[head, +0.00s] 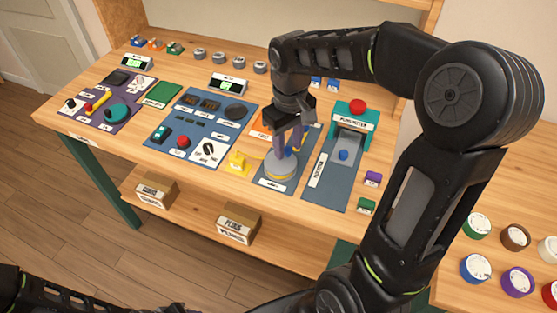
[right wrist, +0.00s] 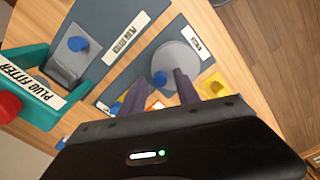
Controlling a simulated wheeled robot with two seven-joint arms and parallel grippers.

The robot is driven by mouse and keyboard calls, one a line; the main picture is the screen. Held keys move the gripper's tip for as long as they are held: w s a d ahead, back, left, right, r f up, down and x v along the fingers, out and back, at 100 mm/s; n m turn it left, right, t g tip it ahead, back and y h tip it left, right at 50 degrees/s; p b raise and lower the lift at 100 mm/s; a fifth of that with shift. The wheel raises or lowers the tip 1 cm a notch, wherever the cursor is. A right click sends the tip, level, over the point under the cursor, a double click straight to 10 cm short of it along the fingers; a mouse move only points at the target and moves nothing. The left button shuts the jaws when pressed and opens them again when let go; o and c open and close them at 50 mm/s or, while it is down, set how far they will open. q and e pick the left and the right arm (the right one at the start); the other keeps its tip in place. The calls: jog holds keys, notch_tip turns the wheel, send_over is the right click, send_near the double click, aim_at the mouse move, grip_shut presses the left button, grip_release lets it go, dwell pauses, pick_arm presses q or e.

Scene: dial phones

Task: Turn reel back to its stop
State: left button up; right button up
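Gaps show on both sides of the knob. My left gripper is not in view.
A plug fitter (head: 352,120) with a red button stands right of the reel. A yellow block (head: 238,162) sits left of it. Panels with dials (head: 200,125) fill the table's left part. Coloured round pieces (head: 476,268) lie on the right-hand table.

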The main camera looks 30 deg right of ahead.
jog(key=shift+f+b, duration=0.35)
jog(key=shift+f, duration=0.25)
jog(key=shift+r, duration=0.1)
jog(key=shift+r+p, duration=0.15)
jog(key=shift+p, duration=0.15)
jog(key=shift+c, duration=0.5)
jog(key=c, duration=0.6)
jog(key=shift+w+a, duration=0.15)
jog(key=shift+w, duration=0.2)
